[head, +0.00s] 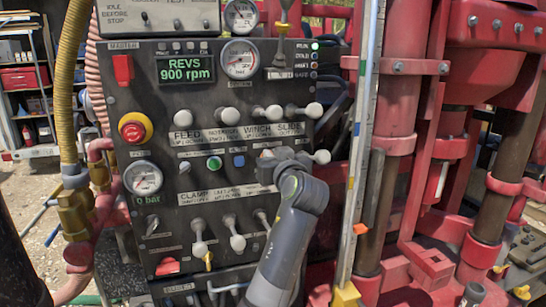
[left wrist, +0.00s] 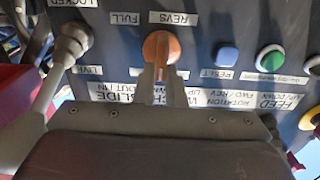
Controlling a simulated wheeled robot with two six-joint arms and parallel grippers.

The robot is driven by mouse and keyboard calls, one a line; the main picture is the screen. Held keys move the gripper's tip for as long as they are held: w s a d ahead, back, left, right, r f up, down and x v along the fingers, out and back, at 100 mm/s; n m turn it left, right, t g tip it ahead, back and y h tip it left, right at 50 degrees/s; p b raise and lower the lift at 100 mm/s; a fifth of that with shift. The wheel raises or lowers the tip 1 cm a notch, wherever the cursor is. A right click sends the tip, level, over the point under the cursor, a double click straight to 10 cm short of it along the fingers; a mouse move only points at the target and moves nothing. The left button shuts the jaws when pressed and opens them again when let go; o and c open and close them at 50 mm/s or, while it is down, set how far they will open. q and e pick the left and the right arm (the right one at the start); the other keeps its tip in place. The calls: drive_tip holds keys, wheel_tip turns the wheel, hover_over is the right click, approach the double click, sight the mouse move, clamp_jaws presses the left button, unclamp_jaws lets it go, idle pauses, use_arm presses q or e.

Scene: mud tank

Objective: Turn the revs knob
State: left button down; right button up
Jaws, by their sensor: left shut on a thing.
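The revs knob (left wrist: 161,46) is orange and sits on the dark control panel under a REVS label, with a FULL label beside it in the left wrist view, where the panel lettering is upside down. My left gripper (left wrist: 163,77) is shut on the knob's raised grip, one finger on each side. In the head view my left gripper (head: 270,158) is at the panel's right side, and its wrist and arm hide most of the knob. A green display (head: 186,70) reads REVS 900 rpm. My right gripper is not in view.
White-tipped levers (head: 313,110) stick out in a row above my left gripper, and more (head: 237,242) stand lower left. A blue button (left wrist: 227,55) and a green button (left wrist: 270,58) are beside the knob. A red emergency stop (head: 134,128) is at the left. Red rig pipes stand at the right.

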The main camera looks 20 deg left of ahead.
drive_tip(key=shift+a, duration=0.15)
use_arm(q)
drive_tip(key=m, duration=0.2)
drive_tip(key=m+p, duration=0.1)
drive_tip(key=m, duration=0.2)
drive_tip(key=d+m, duration=0.1)
drive_tip(key=m, duration=0.2)
drive_tip(key=shift+w+f+p, duration=0.25)
drive_tip(key=shift+w+p, duration=0.1)
drive_tip(key=shift+p, duration=0.05)
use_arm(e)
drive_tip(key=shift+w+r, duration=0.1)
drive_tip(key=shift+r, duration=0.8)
use_arm(q)
drive_tip(key=shift+m, duration=0.3)
drive_tip(key=c, duration=1.5)
unclamp_jaws()
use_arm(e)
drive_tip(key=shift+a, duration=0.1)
